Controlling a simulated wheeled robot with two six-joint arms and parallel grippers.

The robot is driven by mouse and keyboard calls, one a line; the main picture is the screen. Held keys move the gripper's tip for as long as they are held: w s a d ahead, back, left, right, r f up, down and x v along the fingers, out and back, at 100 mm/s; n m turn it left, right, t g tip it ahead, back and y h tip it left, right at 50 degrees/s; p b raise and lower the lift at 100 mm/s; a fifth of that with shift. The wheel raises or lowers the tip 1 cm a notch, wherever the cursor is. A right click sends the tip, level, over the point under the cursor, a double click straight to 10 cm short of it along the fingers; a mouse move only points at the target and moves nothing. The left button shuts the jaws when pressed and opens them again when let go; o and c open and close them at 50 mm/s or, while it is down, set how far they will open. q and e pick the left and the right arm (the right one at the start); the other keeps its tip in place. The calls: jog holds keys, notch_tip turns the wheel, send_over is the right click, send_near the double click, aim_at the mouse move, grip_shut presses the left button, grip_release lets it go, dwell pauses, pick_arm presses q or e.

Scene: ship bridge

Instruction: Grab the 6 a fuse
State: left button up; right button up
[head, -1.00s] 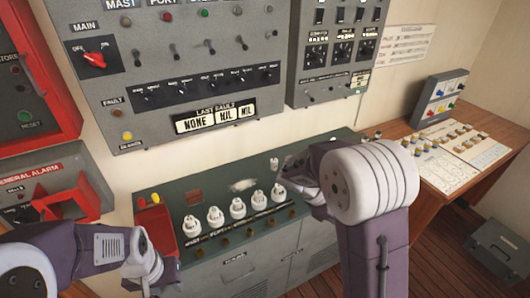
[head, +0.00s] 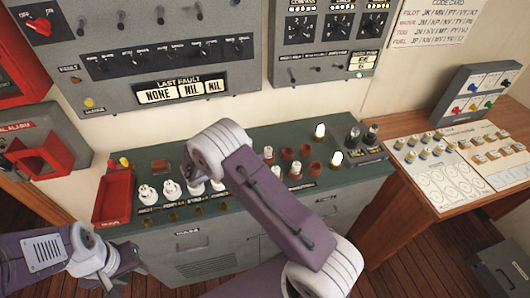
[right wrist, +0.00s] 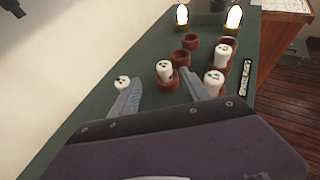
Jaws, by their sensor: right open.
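Several white fuses sit on the green cabinet top (head: 256,133); their ratings are too small to read, so I cannot tell which is 6 A. In the right wrist view one white fuse (right wrist: 165,69) stands in a brown socket between the fingertips of my right gripper (right wrist: 160,76), which is open. Other white fuses (right wrist: 221,54) and (right wrist: 213,80) stand to the right, and one (right wrist: 122,83) is by the left finger. In the head view my right wrist hides this gripper. My left gripper (head: 128,267) is low at the left, away from the fuses; its jaws are unclear.
A red tray (head: 114,197) is at the cabinet's left end. Lit bulbs (head: 320,130) and dark knob-like parts (head: 371,133) stand at the right. Empty brown sockets (right wrist: 193,43) lie ahead. A grey panel (head: 150,60) hangs above; a wooden desk (head: 430,213) is at right.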

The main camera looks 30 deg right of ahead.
aim_at(267, 149)
jog(key=x, duration=0.3)
jog(key=p+x, duration=0.1)
jog(key=x, duration=0.1)
jog(key=shift+s+d+r, duration=0.1)
jog(key=shift+s+d, duration=0.1)
jog(key=shift+s, duration=0.15)
jog(key=p+x, duration=0.2)
jog(key=x, duration=0.2)
jog(key=shift+a, duration=0.2)
jog(key=shift+w+d+f, duration=0.15)
jog(key=shift+d+f, duration=0.3)
jog(key=shift+a+r, duration=0.1)
jog(key=shift+a, duration=0.1)
grip_shut()
pick_arm(q)
jog(key=r, duration=0.3)
jog(key=shift+s+d+r, duration=0.15)
jog(key=shift+d, duration=0.25)
